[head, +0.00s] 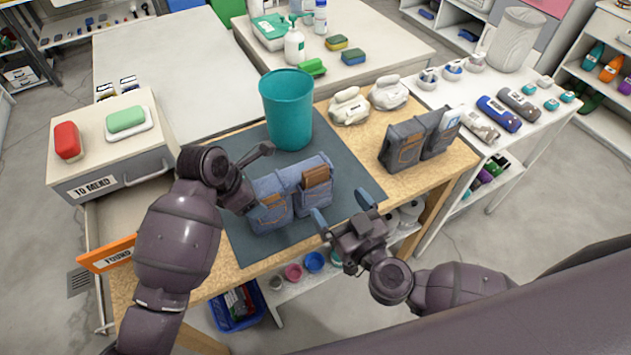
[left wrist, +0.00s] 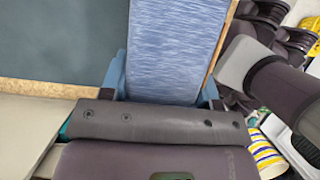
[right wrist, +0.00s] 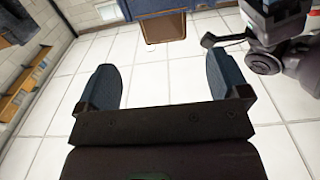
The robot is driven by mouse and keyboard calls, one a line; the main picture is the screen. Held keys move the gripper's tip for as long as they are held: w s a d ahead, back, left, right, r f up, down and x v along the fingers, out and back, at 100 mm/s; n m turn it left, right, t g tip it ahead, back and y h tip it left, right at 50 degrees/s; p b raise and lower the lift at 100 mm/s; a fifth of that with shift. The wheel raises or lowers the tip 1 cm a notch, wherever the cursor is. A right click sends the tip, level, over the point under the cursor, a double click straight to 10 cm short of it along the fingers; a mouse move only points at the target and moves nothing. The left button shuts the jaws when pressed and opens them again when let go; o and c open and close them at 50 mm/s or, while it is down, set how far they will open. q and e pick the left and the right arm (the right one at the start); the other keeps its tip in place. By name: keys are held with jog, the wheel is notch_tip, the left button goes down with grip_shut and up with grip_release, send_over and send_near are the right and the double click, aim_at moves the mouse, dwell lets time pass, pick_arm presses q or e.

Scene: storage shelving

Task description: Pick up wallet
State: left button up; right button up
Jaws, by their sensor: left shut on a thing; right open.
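A blue denim pocket holder (head: 292,198) stands on the dark mat at the middle of the workbench. A brown wallet (head: 316,177) sticks up from its right pocket; its lower part is hidden. It also seems to show at the top of the right wrist view (right wrist: 165,28). My left gripper (head: 252,183) is shut on the denim holder at its left end; the blue fabric (left wrist: 172,45) lies between its fingers in the left wrist view. My right gripper (head: 342,209) is open and empty, in front and right of the holder, apart from the wallet.
A teal bin (head: 287,108) stands behind the holder. A grey pocket holder (head: 420,140) stands to the right. A drawer unit (head: 115,150) with red and green soap is at the left, above an open drawer with an orange "FOUND" front (head: 107,254).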

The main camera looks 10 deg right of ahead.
aim_at(318, 176)
jog(key=x, duration=0.6)
jog(key=shift+w+a, duration=0.1)
jog(key=w, duration=0.2)
jog(key=w+a+r, duration=0.1)
jog(key=shift+w+a, duration=0.15)
jog(key=shift+w, duration=0.15)
jog(key=shift+w+a, duration=0.2)
jog(key=shift+w, duration=0.45)
jog(key=c, duration=1)
notch_tip(318, 176, up, 10)
